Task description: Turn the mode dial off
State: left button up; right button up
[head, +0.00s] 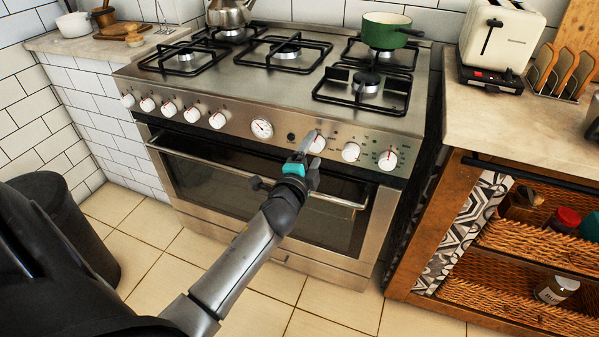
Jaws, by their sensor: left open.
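The stove's front panel (290,138) carries a row of white knobs with red marks. My left gripper (308,148) is at the panel in front of the knob (318,143) just right of the black button. Its jaws are open, and one finger overlaps the left side of that knob; I cannot tell whether they touch. Two more white knobs sit to the right, a middle one (351,152) and a far right one (387,160) with markings around it. No label tells me which is the mode dial. My right gripper is not in view.
The oven door handle (240,172) runs below the panel, close under my left wrist. A green pot (385,30) and a metal kettle (229,13) stand on the hob. A wooden unit with wicker baskets (520,243) is at the right. The tiled floor in front is clear.

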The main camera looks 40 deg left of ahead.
pick_arm(q)
jog(key=p+v, duration=0.2)
jog(key=v, duration=1.2)
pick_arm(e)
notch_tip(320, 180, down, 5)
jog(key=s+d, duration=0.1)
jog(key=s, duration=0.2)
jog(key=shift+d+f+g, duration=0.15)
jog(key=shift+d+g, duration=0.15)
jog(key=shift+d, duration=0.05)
pick_arm(q)
jog(key=shift+r, duration=0.1)
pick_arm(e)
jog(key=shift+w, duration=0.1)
